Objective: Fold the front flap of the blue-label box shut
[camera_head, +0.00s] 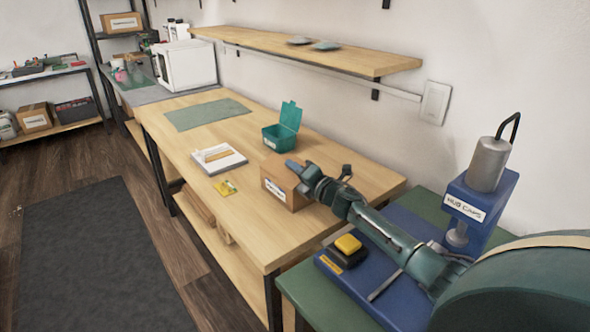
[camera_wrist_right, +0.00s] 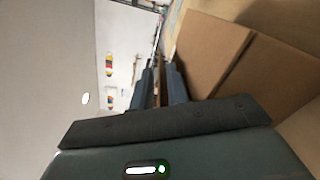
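The brown cardboard box (camera_head: 285,194) stands on the wooden workbench near its right end. Its front side bears a small label (camera_head: 274,189), too small to read. My right gripper (camera_head: 292,164) is over the top of the box, reaching in from the right, and hides part of it. In the right wrist view, two cardboard panels (camera_wrist_right: 210,45) with a seam between them lie right of the fingers. I cannot tell which panel is the front flap. The right fingers (camera_wrist_right: 160,85) stand a little apart with nothing held between them. My left gripper is out of view.
An open teal bin (camera_head: 281,138) stands behind the box. A green mat (camera_head: 207,114) lies further back. A wall shelf (camera_head: 300,48) runs above the bench.

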